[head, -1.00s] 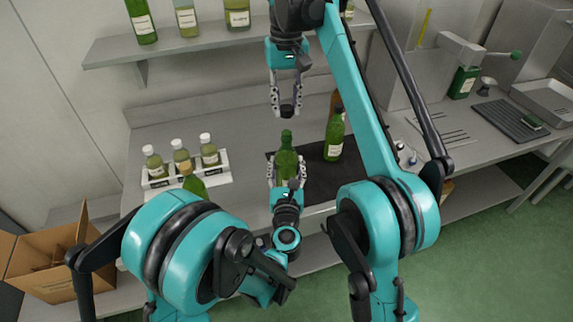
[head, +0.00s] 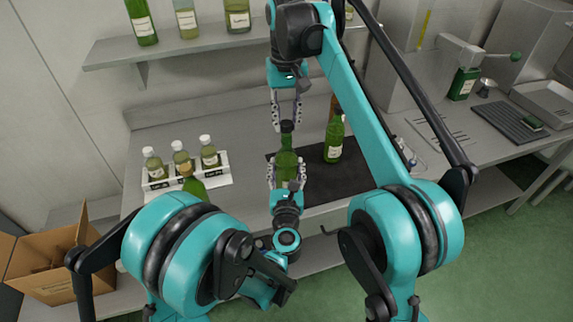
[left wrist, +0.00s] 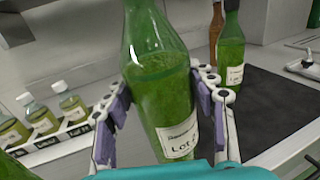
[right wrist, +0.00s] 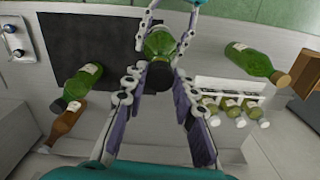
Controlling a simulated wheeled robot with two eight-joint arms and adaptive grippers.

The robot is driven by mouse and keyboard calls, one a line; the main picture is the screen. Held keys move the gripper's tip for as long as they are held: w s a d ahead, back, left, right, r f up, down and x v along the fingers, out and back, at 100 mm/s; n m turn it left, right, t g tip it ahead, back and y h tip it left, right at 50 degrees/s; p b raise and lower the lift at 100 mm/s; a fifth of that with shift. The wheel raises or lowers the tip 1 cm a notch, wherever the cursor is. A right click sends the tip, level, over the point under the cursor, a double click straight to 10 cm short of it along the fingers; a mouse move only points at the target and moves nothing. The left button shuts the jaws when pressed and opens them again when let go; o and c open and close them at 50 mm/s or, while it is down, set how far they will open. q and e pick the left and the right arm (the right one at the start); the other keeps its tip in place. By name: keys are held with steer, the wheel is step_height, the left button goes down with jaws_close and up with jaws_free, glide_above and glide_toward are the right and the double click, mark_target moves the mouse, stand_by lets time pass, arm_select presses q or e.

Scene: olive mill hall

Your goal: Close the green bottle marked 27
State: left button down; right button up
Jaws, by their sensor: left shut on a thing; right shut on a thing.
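A green bottle (head: 286,165) stands upright in my left gripper (head: 287,178), whose fingers close on its sides. In the left wrist view the bottle (left wrist: 160,85) has a white label reading "Lot"; its number is not readable. My right gripper (head: 286,122) points down above it, shut on a dark cap (head: 287,126). The cap is at the bottle's mouth; in the right wrist view the cap (right wrist: 160,76) covers the neck. I cannot tell whether it is seated or threaded.
Another green bottle (head: 334,140) stands on the dark mat (head: 320,181), a brown bottle behind it. A white rack (head: 160,183) with three small white-capped bottles stands left, near another green bottle (head: 194,184). A shelf (head: 180,49) with bottles is above; a cardboard box (head: 50,285) is lower left.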

stand_by(0.5)
steer(key=shift+f, duration=0.85)
steer(key=shift+s+f, duration=0.1)
steer(key=shift+f, duration=0.45)
steer(key=m, duration=1.2)
steer(key=shift+a+m, duration=0.1)
steer(key=shift+m, duration=0.3)
steer(key=m, duration=0.4)
steer(key=shift+f+m, duration=0.1)
steer(key=shift+m, duration=0.3)
steer(key=m, duration=0.9)
steer(key=shift+w, duration=0.2)
steer(key=m, duration=0.3)
steer(key=shift+m, duration=0.4)
